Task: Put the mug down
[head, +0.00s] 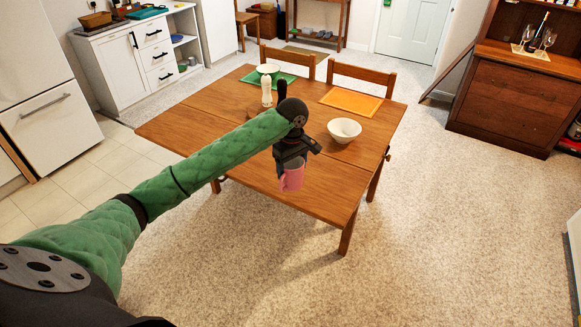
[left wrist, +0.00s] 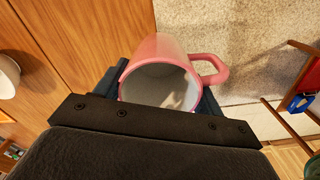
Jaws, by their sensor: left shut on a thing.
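A pink mug (head: 291,179) is held in my left gripper (head: 290,163) over the near part of the wooden table (head: 245,163), close to its front edge. In the left wrist view the mug (left wrist: 152,50) shows its white inside and its handle pointing right. The jaws are shut on it, though the fingers are mostly hidden behind the mug and the gripper body. I cannot tell whether the mug's base touches the table. My right gripper is not in view.
A white bowl (head: 344,130) stands on the table, right of my gripper. The table's left part is clear.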

